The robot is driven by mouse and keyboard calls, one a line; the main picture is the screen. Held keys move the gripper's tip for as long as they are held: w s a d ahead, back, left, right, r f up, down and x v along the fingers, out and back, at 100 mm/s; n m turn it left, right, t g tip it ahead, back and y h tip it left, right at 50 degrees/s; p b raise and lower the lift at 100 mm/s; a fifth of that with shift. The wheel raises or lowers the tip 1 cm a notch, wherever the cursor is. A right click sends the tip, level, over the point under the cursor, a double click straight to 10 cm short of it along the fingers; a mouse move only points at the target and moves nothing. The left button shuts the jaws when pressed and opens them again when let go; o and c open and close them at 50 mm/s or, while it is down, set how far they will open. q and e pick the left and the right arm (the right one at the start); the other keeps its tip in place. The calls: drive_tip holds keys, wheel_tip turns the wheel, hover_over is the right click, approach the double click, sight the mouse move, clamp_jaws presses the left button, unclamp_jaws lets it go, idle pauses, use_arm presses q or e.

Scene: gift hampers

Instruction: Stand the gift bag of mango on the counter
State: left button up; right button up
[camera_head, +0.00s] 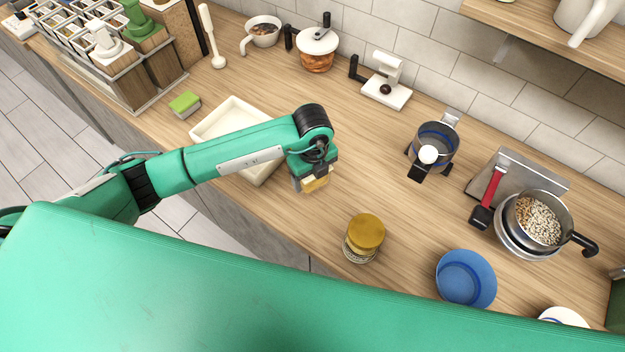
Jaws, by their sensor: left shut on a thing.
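My left gripper (314,178) points down over the middle of the counter (330,130). It is shut on a small yellow-gold thing, taken to be the gift bag of mango (318,184). Most of this bag is hidden by the gripper and wrist, so its label does not show. I cannot tell whether its bottom touches the counter. My right gripper is not in view.
A gold-lidded jar (366,232) stands right of and nearer than the gripper. A cream tray (228,114) lies behind my left arm. A blue bowl (466,278) and a pan of grain (538,220) stand at the right. Counter beyond the gripper is clear.

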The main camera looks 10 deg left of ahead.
sight(313, 186)
use_arm(q)
wheel_tip(313, 186, down, 4)
drive_tip(key=shift+s+f+p, duration=0.1)
drive_tip(key=shift+p, duration=0.6)
drive_tip(key=shift+f, duration=0.45)
drive_tip(key=o, duration=1.1)
drive_tip(key=shift+r, duration=0.1)
drive_tip(key=shift+c, duration=0.2)
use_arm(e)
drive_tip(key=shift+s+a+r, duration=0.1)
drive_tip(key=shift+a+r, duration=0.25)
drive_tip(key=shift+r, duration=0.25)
